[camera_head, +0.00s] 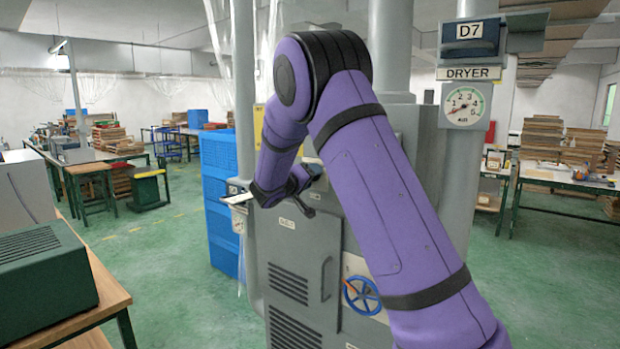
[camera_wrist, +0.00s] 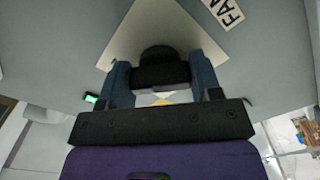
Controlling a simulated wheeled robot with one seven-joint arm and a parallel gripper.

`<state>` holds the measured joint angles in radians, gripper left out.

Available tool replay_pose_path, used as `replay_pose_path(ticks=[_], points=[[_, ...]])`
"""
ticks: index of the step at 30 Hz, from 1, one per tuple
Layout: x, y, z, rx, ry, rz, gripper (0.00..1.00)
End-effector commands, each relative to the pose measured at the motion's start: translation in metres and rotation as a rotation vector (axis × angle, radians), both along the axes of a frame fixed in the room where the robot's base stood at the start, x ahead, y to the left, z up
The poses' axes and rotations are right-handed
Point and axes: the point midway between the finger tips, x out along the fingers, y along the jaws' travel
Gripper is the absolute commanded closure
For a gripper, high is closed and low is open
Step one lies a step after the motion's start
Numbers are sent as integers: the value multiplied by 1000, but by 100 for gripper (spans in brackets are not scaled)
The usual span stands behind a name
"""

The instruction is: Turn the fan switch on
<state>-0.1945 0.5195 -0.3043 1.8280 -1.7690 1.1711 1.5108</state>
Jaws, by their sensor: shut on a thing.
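The fan switch (camera_wrist: 158,56) is a dark rounded knob on a pale plate (camera_wrist: 128,38), seen in the wrist view beside a label reading FAN (camera_wrist: 224,12). My gripper (camera_wrist: 160,74) has one finger on each side of the knob and is shut on it. The knob's far part shows past the fingers; its pointer and setting cannot be made out. In the head view my gripper (camera_head: 314,172) is small, at the front of the grey dryer cabinet (camera_head: 300,245), and the switch cannot be made out there.
A small green light (camera_wrist: 91,99) glows left of the fingers. The cabinet also bears a blue handwheel (camera_head: 362,296) and a door handle (camera_head: 325,279). Blue crates (camera_head: 219,190) stand left of it. A dial (camera_head: 464,105) hangs above right. The floor at left is partly clear.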

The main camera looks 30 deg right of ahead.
Motion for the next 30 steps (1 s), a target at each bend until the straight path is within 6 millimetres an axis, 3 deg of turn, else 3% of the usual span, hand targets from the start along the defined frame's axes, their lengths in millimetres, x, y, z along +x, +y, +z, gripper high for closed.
replay_pose_path(ticks=[9,24,25,28,30], points=[[0,1,-2,37,-95,1,65],[0,1,-2,44,-111,0,65],[0,1,-2,43,-111,1,37],[0,1,-2,43,-111,1,16],[0,1,-1,43,-111,1,16]])
